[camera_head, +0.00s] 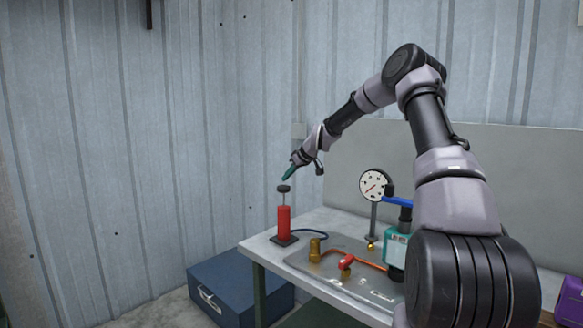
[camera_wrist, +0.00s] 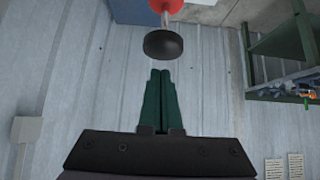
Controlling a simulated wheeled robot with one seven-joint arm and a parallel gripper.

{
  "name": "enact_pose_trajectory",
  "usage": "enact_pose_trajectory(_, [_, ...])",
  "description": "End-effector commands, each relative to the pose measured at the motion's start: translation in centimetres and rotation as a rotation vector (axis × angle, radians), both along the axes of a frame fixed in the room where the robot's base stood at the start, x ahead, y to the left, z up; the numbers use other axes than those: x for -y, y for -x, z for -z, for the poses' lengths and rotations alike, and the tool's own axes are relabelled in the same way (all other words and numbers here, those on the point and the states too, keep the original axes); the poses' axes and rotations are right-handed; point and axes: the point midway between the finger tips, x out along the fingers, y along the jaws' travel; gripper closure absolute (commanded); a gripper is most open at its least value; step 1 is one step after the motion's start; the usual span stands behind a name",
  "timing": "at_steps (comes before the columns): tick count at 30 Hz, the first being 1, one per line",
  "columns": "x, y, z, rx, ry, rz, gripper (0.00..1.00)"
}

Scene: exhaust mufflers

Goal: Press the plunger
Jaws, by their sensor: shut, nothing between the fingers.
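The plunger is a black round knob (camera_head: 283,188) on a thin rod standing up out of a red cylinder (camera_head: 284,222) at the table's left corner. The rod shows raised above the cylinder. My gripper (camera_head: 287,176) is just above the knob in the head view, with its green fingers pointing down and left. In the wrist view the gripper's fingers (camera_wrist: 160,74) are together and empty. The black knob (camera_wrist: 168,44) lies just beyond their tips there, with a strip of background between. Whether the tips touch the knob is hard to tell in the head view.
A gauge (camera_head: 375,186), a teal device (camera_head: 396,250), a brass fitting (camera_head: 315,250) and a red-handled valve (camera_head: 346,262) stand on the table (camera_head: 262,251) to the right. A blue hose runs from the cylinder. A blue box (camera_head: 235,285) is on the floor. Corrugated walls stand behind.

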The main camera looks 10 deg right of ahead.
Motion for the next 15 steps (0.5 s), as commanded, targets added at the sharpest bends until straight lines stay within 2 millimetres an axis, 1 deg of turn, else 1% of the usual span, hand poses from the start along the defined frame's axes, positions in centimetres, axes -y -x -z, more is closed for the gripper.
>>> enact_pose_trajectory(1, [0.0, 0.0, 0.6, -0.001, -0.001, 0.0, 1.0])
enact_pose_trajectory(3, [0.0, 0.0, 1.2, 0.0, -0.001, -0.001, 1.0])
enact_pose_trajectory(6, [0.0, 0.0, 1.6, 0.001, -0.001, 0.0, 1.0])
enact_pose_trajectory(15, [0.0, 0.0, 1.8, 0.001, 0.0, -0.001, 1.0])
